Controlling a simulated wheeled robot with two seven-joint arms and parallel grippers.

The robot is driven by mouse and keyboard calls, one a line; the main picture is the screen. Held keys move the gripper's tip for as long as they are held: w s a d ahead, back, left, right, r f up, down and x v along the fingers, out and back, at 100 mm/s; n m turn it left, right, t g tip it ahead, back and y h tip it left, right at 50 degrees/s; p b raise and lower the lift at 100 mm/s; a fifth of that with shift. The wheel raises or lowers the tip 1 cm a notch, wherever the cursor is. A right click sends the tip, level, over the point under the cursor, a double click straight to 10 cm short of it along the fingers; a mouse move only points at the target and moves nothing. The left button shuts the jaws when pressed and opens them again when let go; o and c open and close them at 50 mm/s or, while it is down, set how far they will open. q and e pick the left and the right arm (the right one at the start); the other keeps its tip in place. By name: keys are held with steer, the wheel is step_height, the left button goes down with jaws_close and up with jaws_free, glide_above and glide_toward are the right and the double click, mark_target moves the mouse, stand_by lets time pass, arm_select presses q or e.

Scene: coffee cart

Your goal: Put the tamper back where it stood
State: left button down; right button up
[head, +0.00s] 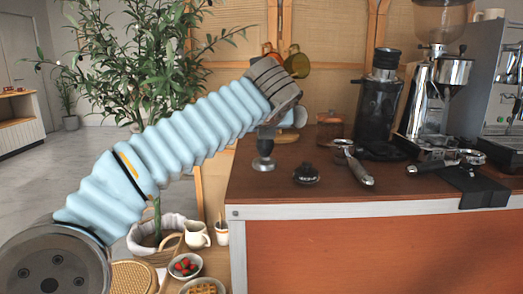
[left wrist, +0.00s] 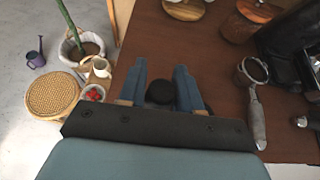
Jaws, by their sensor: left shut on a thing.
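The tamper (head: 263,163) is upright near the left end of the brown counter (head: 281,190), with a silver base and a dark handle. My left gripper (head: 268,130) is shut on its upper part. In the left wrist view, the dark round top of the tamper (left wrist: 160,92) sits between the two blue fingers (left wrist: 160,86). The base is at or just above the counter; I cannot tell whether it touches. My right gripper is not in view.
A black knobbed disc (head: 306,175) lies right of the tamper. A portafilter (head: 357,167) lies further right, before the dark grinder (head: 378,105). Another portafilter (head: 450,160) is on a black mat (head: 483,190). The counter's left edge is close to the tamper.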

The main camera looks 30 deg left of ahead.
arm_select(q)
steer(key=shift+w+a+f, duration=0.2)
steer(key=shift+a+f, duration=0.15)
steer(key=shift+f, duration=0.1)
steer(key=f, duration=0.1)
steer(key=f+b, duration=0.1)
steer(key=f, duration=0.1)
steer(key=shift+w+a+f, duration=0.1)
steer(key=shift+a+f, duration=0.1)
steer(key=shift+f, duration=0.05)
steer(key=shift+f+b, duration=0.1)
steer(key=shift+b, duration=0.2)
steer(key=c, duration=0.8)
jaws_free()
